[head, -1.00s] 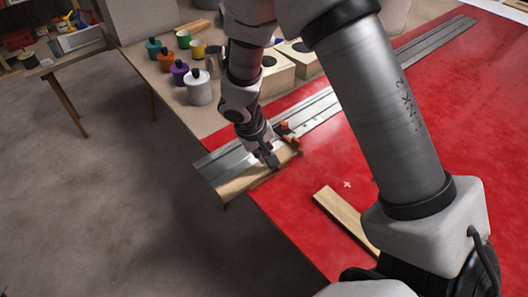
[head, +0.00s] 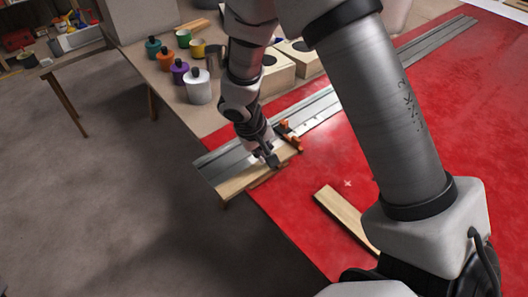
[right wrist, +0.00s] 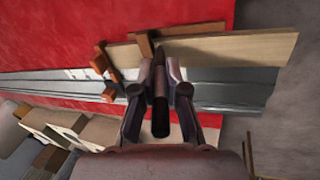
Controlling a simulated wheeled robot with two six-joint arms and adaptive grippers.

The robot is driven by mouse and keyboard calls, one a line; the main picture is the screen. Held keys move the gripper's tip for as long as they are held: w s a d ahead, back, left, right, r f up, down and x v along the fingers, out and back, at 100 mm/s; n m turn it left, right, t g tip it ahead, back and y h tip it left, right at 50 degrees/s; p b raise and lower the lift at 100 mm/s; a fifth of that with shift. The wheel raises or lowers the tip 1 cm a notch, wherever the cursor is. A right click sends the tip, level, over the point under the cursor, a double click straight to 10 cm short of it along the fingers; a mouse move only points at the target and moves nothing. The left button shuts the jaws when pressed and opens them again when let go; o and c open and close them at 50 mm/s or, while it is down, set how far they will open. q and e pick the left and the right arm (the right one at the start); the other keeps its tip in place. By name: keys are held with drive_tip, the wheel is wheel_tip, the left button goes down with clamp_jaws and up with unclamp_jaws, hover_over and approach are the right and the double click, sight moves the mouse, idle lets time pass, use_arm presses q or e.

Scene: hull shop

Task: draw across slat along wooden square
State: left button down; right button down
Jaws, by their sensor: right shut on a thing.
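The pale slat (head: 235,185) lies at the near left corner of the red tabletop, its end past the edge. It also shows in the right wrist view (right wrist: 265,48). A darker brown wooden square (right wrist: 145,46) sits against the slat, one leg across it and one along its edge. My right gripper (head: 271,162) is over the slat beside the square. In the right wrist view the gripper (right wrist: 160,88) is shut on a dark slim marking tool (right wrist: 161,115). Whether its tip touches the slat is hidden. My left gripper is out of view.
An orange-ended clamp (head: 296,143) stands close beside the gripper. A long metal rail (head: 318,104) runs along the table edge. Another pale wood strip (head: 340,215) lies on the red top (head: 300,205). Jars (head: 198,86) and wooden boxes (head: 280,75) stand beyond.

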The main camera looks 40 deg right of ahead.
drive_tip(key=shift+w, duration=0.3)
drive_tip(key=shift+w, duration=0.6)
drive_tip(key=shift+w+a, duration=0.1)
drive_tip(key=shift+w, duration=0.15)
drive_tip(key=shift+w, duration=0.2)
drive_tip(key=shift+w+r, duration=0.1)
drive_tip(key=shift+w, duration=0.25)
wheel_tip(320, 180, up, 13)
drive_tip(key=p, duration=1)
drive_tip(key=shift+p, duration=0.3)
